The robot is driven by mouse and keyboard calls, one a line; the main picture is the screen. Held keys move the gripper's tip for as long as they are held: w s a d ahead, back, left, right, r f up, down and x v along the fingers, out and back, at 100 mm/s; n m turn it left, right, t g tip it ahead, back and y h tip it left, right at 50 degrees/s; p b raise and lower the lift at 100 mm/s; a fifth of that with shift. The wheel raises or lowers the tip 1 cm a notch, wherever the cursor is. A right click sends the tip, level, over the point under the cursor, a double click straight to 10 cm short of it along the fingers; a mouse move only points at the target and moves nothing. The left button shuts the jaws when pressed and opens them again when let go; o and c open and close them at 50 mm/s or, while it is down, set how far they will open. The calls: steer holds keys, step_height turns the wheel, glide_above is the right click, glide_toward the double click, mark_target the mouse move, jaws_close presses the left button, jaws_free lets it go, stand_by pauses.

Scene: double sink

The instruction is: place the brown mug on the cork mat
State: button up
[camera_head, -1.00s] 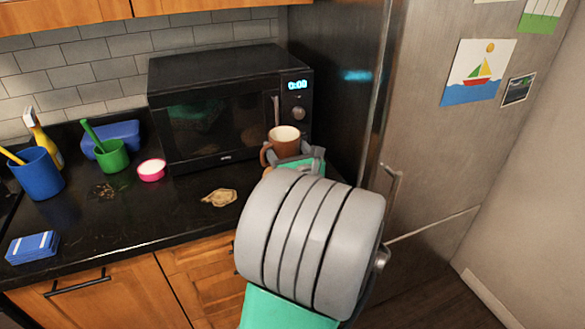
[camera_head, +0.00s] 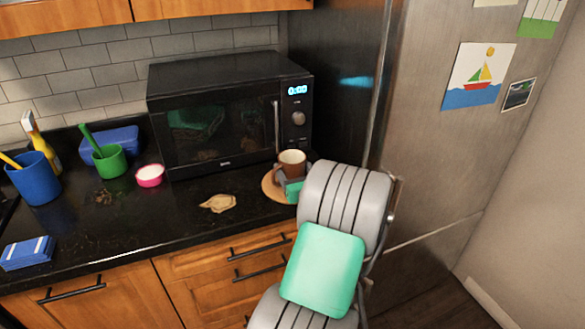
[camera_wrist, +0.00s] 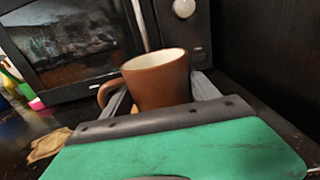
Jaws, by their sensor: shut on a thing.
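The brown mug (camera_head: 290,163) is upright with a pale inside. It is over the cork mat (camera_head: 272,186), a round tan disc on the black counter in front of the microwave's right end. My gripper (camera_head: 290,178) is shut on the mug, with its fingers on either side of it in the wrist view (camera_wrist: 160,88). The mug's base is hidden by my gripper, so I cannot tell whether it touches the mat. The mug's handle points left.
The black microwave (camera_head: 225,110) stands just behind the mug, and the steel fridge (camera_head: 425,130) is to the right. A crumpled tan cloth (camera_head: 218,203) lies left of the mat. A pink bowl (camera_head: 150,176), green cup (camera_head: 110,161) and blue cup (camera_head: 35,178) stand farther left.

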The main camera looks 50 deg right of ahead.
steer(key=o, duration=1.7)
steer(key=shift+r, duration=0.3)
steer(key=b+v, duration=0.1)
steer(key=v, duration=1.1)
steer(key=shift+f, duration=0.1)
